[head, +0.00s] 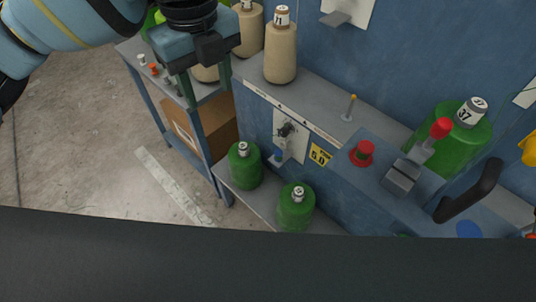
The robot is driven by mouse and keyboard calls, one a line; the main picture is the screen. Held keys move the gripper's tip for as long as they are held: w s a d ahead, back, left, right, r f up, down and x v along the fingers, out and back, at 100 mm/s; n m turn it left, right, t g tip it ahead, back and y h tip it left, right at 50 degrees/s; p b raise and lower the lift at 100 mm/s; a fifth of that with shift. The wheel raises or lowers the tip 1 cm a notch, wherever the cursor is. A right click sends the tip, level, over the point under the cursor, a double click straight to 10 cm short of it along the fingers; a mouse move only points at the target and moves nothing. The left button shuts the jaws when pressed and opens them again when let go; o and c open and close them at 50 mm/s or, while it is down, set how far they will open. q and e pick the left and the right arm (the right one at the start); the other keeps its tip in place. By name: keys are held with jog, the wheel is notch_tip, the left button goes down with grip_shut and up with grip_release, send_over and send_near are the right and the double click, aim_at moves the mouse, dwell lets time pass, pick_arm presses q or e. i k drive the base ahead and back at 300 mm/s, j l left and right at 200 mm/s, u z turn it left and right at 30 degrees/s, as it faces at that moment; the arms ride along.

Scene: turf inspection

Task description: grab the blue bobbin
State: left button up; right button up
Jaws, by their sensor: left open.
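My left gripper (206,86) hangs at the upper left, over the small blue-legged table. Its two fingers are apart and point down, and I see nothing held between them. I cannot make out a clear blue bobbin. A small blue piece (279,156) sits at the metal fitting on the machine's front, below and right of the gripper; I cannot tell what it is. A flat blue round thing (469,230) shows at the lower right, partly cut off. Small bobbin-like pieces, one white (142,60) and one red (153,70), stand on the table, left of the gripper.
Tan cones (281,50) stand on the machine's ledge right of the gripper. Green cones (243,165) stand on the low shelf, and a large one (461,137) at the right. A cardboard box (205,127) sits under the table. A red button (362,153) and black handle (470,192) stick up.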

aim_at(278, 153)
jog(key=i+z, duration=0.15)
jog(key=z, duration=0.25)
jog(key=i+j+z, duration=0.1)
jog(key=z, duration=0.3)
jog(key=i+j+z, duration=0.1)
jog(key=z, duration=0.3)
jog(key=k+j, duration=0.05)
jog(key=j, duration=0.05)
